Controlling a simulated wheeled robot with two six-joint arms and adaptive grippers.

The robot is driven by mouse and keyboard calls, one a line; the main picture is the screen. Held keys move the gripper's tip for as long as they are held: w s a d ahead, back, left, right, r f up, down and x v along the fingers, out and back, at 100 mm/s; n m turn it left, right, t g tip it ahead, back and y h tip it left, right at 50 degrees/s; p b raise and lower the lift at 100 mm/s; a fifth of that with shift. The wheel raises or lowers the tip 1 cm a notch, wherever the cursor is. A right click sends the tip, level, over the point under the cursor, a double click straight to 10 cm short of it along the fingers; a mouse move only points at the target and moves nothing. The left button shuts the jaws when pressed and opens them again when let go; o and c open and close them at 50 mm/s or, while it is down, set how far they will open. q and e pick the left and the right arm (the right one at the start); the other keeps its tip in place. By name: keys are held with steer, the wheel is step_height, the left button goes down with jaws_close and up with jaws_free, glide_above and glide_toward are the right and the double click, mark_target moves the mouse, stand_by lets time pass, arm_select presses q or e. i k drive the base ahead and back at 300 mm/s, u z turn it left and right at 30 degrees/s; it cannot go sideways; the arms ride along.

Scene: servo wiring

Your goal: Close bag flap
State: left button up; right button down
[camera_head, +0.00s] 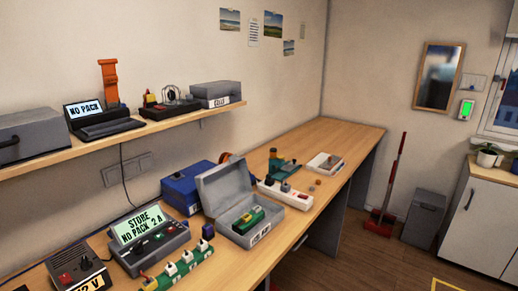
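No bag or bag flap can be made out in the head view. A grey case (236,236) stands on the workbench with its lid (222,188) raised and tilted back. A green block-like item (248,220) sits inside the case. Neither of my grippers is in view, so their state does not show.
A blue box (181,190) stands behind the case. A white power strip (286,193) lies to its right, a display unit (150,243) and green strip (185,269) to its left. A shelf (60,158) hangs above.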

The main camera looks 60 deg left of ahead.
mark_target(221, 187)
steer(key=i, duration=3.1)
steer(key=u, duration=2.85)
